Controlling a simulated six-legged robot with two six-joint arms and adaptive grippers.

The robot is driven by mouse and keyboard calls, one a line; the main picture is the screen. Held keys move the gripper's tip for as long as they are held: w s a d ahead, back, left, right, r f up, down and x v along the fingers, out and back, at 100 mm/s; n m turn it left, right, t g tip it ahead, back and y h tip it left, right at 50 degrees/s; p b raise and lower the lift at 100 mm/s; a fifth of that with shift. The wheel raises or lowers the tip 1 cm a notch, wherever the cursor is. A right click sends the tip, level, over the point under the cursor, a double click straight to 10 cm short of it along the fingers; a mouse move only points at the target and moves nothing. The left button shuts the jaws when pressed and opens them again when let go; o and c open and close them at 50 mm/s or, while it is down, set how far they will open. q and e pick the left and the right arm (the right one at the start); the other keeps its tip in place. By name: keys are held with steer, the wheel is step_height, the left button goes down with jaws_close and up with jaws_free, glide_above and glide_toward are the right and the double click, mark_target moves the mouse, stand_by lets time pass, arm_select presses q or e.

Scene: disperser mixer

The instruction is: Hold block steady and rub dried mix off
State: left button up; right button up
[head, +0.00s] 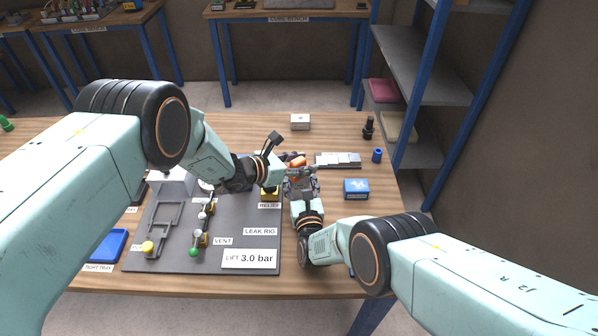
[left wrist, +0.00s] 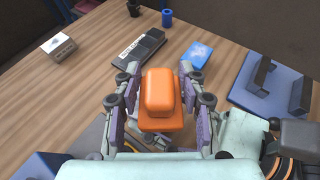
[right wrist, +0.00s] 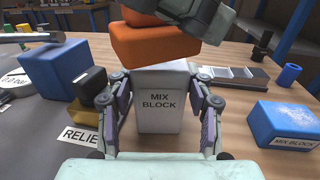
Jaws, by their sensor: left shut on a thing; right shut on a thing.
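In the head view my right gripper (head: 301,184) largely hides the block. An orange pad (left wrist: 161,98) with a rounded upper part and a wider base is held by my left gripper (left wrist: 160,105), shut on it. The pad also shows in the right wrist view (right wrist: 150,45), right over the block's top; I cannot tell whether it touches. In the head view the pad (head: 297,161) is partly covered by my left arm.
A grey rig board (head: 215,240) with valves lies to the left. A blue box (head: 356,188), a sectioned grey tray (head: 338,159), a small blue cup (head: 377,155), a black fitting (head: 368,127) and a white box (head: 300,121) stand around. A blue tray (head: 107,245) is at front left.

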arm_select(q)
steer(key=shift+w+f, duration=0.15)
steer(key=shift+w, duration=2)
steer(key=shift+r, duration=0.5)
steer(key=shift+s+f, duration=0.15)
steer(key=shift+s, duration=2.05)
steer(key=shift+f, duration=0.15)
steer(key=shift+w+f, duration=0.15)
steer(key=shift+w, duration=2.05)
